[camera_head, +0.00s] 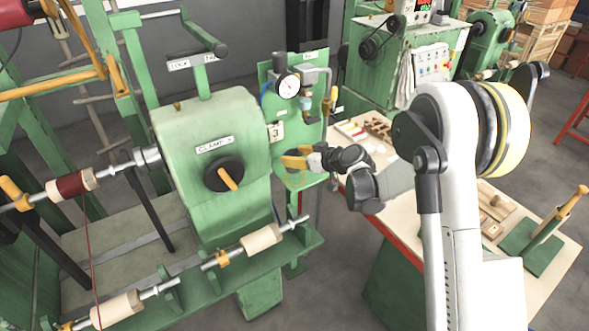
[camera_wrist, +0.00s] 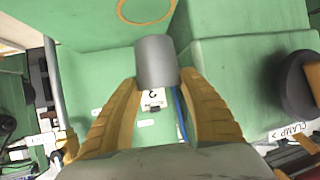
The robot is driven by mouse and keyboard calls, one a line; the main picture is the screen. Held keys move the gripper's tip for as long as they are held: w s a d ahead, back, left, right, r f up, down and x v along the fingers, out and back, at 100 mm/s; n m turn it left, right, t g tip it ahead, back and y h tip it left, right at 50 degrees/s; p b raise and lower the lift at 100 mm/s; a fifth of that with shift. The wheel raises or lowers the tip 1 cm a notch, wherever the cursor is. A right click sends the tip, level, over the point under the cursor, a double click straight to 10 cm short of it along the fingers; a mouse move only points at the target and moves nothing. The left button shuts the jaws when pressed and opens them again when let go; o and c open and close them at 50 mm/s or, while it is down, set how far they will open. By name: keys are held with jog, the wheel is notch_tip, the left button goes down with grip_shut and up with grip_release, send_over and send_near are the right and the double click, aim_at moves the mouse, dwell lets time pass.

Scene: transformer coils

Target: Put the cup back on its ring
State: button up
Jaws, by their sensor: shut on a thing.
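The cup (camera_wrist: 156,58) is a plain grey cylinder in the wrist view. My gripper (camera_wrist: 158,80) is shut on it, with one ridged yellow finger on each side. The ring (camera_wrist: 147,22) is a thin yellow-orange outline on a green surface at the top of the wrist view, partly cut off by the frame edge. The cup appears just below it in that picture, apart from the outline. In the head view my gripper (camera_head: 294,159) is over the small green shelf, and the ring (camera_head: 297,186) shows faintly beneath it. The cup cannot be made out there.
A green panel with a pressure gauge (camera_head: 289,86) and fittings stands behind the shelf. The green winding machine (camera_head: 212,150) with a black knob is close on the left. A workbench (camera_head: 500,205) with wooden parts lies on the right, beside my arm.

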jog(key=shift+f+b, duration=0.45)
jog(key=shift+f, duration=1.5)
jog(key=shift+f, duration=0.2)
jog(key=o, duration=1.3)
jog(key=shift+r, duration=0.1)
jog(key=shift+s+d+r, duration=0.1)
jog(key=shift+d+r, duration=0.05)
jog(key=shift+r, duration=0.1)
jog(key=p+v, duration=0.2)
jog(key=v, duration=1)
